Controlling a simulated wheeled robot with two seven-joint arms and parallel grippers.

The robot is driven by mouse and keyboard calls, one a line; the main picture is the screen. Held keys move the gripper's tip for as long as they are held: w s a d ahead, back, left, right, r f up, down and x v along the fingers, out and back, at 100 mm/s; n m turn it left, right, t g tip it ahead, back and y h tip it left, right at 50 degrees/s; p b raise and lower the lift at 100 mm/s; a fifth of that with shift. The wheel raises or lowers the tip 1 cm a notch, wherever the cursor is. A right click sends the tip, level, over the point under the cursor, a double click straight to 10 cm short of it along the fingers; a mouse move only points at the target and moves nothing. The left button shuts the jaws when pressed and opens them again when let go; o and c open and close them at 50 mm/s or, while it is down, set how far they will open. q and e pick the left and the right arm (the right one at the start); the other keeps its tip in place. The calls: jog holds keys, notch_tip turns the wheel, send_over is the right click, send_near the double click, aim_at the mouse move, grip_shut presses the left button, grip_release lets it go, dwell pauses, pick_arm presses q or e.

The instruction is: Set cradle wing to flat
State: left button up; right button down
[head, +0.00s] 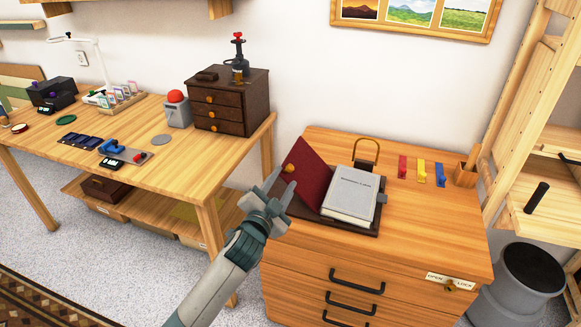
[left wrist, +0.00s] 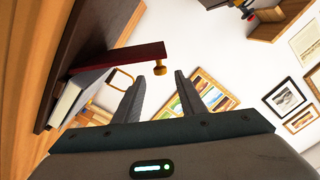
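The book cradle is a dark brown base (head: 350,223) on the wooden cabinet, with a dark red wing (head: 313,178) tilted up steeply at its left. A grey-white book (head: 352,193) lies on the cradle's right side. The wing carries a small brass knob (head: 289,168) near its upper left edge. My left gripper (head: 284,179) is open and empty beside the knob. In the left wrist view the knob (left wrist: 160,70) appears between the fingertips, seemingly just beyond them, with the wing (left wrist: 118,56) to its left. Contact is not visible. My right gripper is not in view.
A brass loop (head: 367,151) stands behind the book. Red, yellow and blue tags (head: 422,172) lie right of it, near a small wooden box (head: 466,174). A workbench (head: 175,175) with a dark drawer chest (head: 228,100) stands to the left. A grey bin (head: 525,285) is at right.

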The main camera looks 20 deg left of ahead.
aim_at(289, 170)
pick_arm(q)
jog(key=w, duration=0.5)
jog(key=shift+w+d, duration=0.1)
jog(key=shift+w, duration=0.7)
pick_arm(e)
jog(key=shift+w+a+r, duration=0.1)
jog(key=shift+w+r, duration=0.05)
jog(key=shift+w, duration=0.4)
